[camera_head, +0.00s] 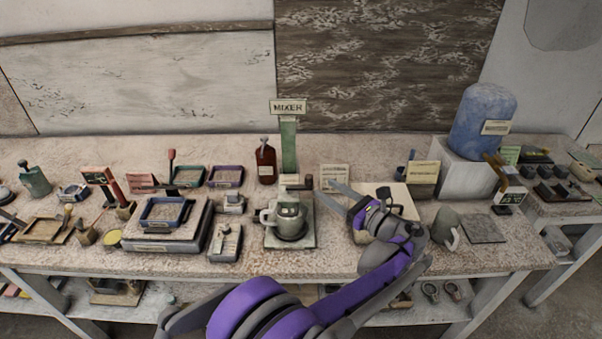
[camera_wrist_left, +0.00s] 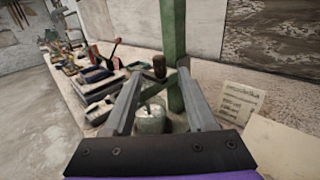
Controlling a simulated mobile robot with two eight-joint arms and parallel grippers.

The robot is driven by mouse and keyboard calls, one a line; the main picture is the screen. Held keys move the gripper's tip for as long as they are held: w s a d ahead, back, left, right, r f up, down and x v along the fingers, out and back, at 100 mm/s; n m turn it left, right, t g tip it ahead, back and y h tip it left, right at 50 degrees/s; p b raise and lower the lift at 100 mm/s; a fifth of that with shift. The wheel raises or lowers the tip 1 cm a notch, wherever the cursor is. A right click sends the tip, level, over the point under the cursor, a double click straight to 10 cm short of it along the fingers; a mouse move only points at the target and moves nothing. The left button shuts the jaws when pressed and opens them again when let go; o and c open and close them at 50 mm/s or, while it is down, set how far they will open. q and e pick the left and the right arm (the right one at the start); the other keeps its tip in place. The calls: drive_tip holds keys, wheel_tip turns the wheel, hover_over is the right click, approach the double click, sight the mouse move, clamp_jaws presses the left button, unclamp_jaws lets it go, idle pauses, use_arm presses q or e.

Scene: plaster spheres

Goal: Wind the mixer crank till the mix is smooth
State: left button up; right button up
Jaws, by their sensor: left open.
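The mixer has an upright green post (camera_head: 289,150) with a MIXER sign (camera_head: 288,107) on top. A grey mug-like pot (camera_head: 287,219) stands on its square base below the crank (camera_head: 296,183). My left gripper (camera_head: 326,194) is open and empty, just right of the crank, with its fingers pointing left toward it. In the left wrist view, the crank's dark knob (camera_wrist_left: 159,67) appears between and slightly beyond the open fingertips (camera_wrist_left: 159,77). The green post (camera_wrist_left: 172,40) is behind it, and the pot (camera_wrist_left: 151,119) is lower down. The mix inside is not clear. My right gripper is out of view.
A dark red bottle (camera_head: 265,162) stands left of the post. A small label card (camera_head: 334,176) stands behind my gripper. A lower shelf holds more items.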

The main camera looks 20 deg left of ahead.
sight(306, 176)
use_arm(q)
drive_tip(key=p+x, duration=0.1)
drive_tip(key=x, duration=0.9)
drive_tip(key=shift+a+f, duration=0.1)
drive_tip(key=shift+a, duration=0.2)
drive_tip(key=shift+c, duration=0.2)
clamp_jaws()
